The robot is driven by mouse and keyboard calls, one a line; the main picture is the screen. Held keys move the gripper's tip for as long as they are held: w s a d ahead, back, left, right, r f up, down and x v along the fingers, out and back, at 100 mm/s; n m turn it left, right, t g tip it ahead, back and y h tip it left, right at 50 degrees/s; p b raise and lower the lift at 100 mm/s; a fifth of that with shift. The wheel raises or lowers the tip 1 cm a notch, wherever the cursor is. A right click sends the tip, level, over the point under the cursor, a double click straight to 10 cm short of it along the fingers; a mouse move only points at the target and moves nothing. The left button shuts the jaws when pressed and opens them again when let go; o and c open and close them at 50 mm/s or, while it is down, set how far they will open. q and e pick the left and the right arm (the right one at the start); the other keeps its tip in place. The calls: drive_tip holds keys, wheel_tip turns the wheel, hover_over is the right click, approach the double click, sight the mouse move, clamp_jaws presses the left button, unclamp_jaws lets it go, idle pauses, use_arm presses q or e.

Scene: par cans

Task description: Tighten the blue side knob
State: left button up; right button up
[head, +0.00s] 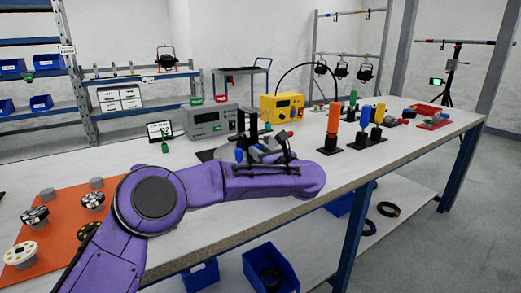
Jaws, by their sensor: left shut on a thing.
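A small blue knob (239,155) shows at the left side of a dark upright fixture (254,121) on the workbench, in the middle of the head view. My left gripper (262,150) is at the fixture, at the end of my purple arm. It is shut, and the small blue knob is beside it. My arm and the gripper body hide the fingertips and the lower part of the fixture. My right gripper is not in view.
Grey (208,121) and yellow (282,108) instruments stand behind. An orange cylinder (333,118) and a blue cylinder (363,117) stand on dark bases to the right. An orange mat (60,245) with several round parts lies left. The bench front edge is close to my arm.

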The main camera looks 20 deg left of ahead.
use_arm(q)
drive_tip(key=shift+m+p, duration=1.2)
drive_tip(key=shift+m, duration=1)
